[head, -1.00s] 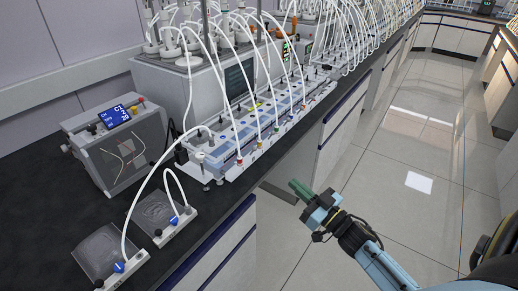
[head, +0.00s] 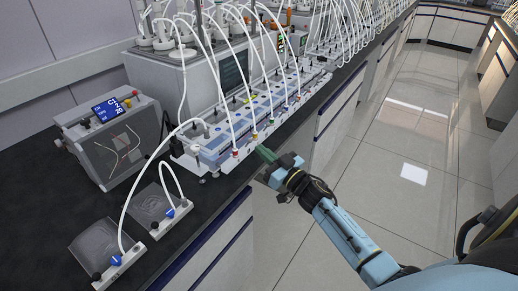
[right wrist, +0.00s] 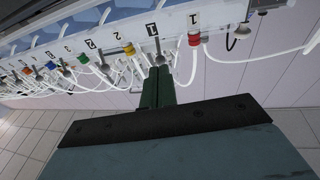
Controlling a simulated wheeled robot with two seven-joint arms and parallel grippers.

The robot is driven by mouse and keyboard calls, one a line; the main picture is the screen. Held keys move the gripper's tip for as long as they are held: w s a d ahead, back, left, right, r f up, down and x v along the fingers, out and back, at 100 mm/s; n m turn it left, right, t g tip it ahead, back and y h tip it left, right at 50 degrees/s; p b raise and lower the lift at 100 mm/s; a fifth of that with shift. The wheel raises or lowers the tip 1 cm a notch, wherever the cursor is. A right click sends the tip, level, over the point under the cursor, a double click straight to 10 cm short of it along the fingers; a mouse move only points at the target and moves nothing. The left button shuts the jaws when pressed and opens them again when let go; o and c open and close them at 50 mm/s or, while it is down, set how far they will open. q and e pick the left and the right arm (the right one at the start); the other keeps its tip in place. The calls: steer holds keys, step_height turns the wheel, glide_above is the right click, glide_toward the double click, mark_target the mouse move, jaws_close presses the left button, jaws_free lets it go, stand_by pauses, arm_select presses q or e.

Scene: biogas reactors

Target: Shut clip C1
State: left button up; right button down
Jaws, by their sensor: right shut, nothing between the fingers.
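My right gripper (head: 262,153) is shut and empty, its green fingers at the front edge of the long white unit (head: 225,143). In the right wrist view the shut fingers (right wrist: 158,84) point at the row of fittings, just below a small grey metal piece (right wrist: 158,58) under a "1" label. Whether they touch it I cannot tell. A red fitting (right wrist: 194,40) with a white tube is to its right, an orange-yellow one (right wrist: 130,49) to its left. No "C1" label is readable, so I cannot tell which part is clip C1. My left gripper is not in view.
White tubes arch over the unit. A grey box with a blue display (head: 107,108) stands at the left. Two small white blocks with blue knobs (head: 170,212) and flat clear bags lie on the black bench (head: 40,180). The floor (head: 405,185) at right is clear.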

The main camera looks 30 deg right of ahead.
mark_target(250, 141)
steer(key=shift+x, duration=1.05)
